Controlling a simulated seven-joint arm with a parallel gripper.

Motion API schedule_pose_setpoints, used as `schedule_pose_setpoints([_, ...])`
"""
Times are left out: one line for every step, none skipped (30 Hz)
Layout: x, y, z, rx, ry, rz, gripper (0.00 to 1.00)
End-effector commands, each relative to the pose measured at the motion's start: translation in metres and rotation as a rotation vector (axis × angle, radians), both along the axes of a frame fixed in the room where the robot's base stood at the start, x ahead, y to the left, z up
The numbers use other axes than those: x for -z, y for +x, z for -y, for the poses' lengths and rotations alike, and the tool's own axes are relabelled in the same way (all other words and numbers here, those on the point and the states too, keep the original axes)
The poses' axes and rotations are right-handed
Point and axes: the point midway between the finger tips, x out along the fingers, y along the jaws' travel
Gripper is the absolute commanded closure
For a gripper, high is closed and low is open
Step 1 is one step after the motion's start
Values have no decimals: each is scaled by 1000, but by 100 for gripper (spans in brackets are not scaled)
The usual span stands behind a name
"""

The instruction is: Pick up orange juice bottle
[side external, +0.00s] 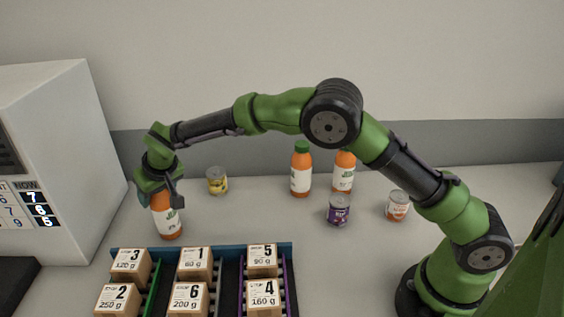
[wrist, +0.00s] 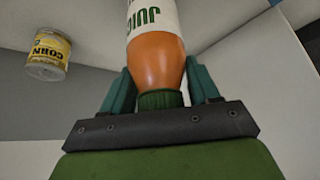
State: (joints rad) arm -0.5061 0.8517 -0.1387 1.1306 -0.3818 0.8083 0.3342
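An orange juice bottle (side external: 167,222) with a white label stands at the left of the table, just behind the rack of boxes. My gripper (side external: 162,187) is over its top, pointing down. In the wrist view, the bottle's orange shoulder and green cap (wrist: 162,98) sit between the fingers of my gripper (wrist: 161,85). The fingers lie close along both sides of the neck. I cannot tell whether they press on it. The bottle's base appears to rest on the table. Two more orange juice bottles stand farther back, one with a green cap (side external: 301,172) and one partly behind my arm (side external: 344,172).
A yellow corn can (side external: 217,181) stands behind and right of my gripper; it also shows in the wrist view (wrist: 48,54). A purple can (side external: 339,210) and another can (side external: 397,205) stand farther right. A blue-edged rack (side external: 225,247) holds several numbered boxes. A white machine (side external: 75,150) stands left.

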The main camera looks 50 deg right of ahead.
Motion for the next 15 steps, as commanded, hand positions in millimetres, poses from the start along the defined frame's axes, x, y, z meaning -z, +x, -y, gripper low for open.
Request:
schedule_pose_setpoints([0, 0, 0, 0, 0, 0, 62])
schedule_pose_setpoints([0, 0, 0, 0, 0, 0, 67])
schedule_pose_setpoints([0, 0, 0, 0, 0, 0, 73])
schedule_pose_setpoints([0, 0, 0, 0, 0, 0, 78])
schedule_pose_setpoints([0, 0, 0, 0, 0, 0, 82])
schedule_pose_setpoints([0, 0, 0, 0, 0, 0, 88])
schedule_pose_setpoints([0, 0, 0, 0, 0, 0, 93])
schedule_pose_setpoints([0, 0, 0, 0, 0, 0, 98])
schedule_pose_setpoints([0, 0, 0, 0, 0, 0, 100])
schedule_pose_setpoints([-2, 0, 0, 0, 1, 2, 100])
schedule_pose_setpoints([-2, 0, 0, 0, 1, 2, 100])
schedule_pose_setpoints([-2, 0, 0, 0, 1, 2, 100])
schedule_pose_setpoints([-2, 0, 0, 0, 1, 2, 100])
schedule_pose_setpoints([-2, 0, 0, 0, 1, 2, 100])
schedule_pose_setpoints([-2, 0, 0, 0, 1, 3, 100])
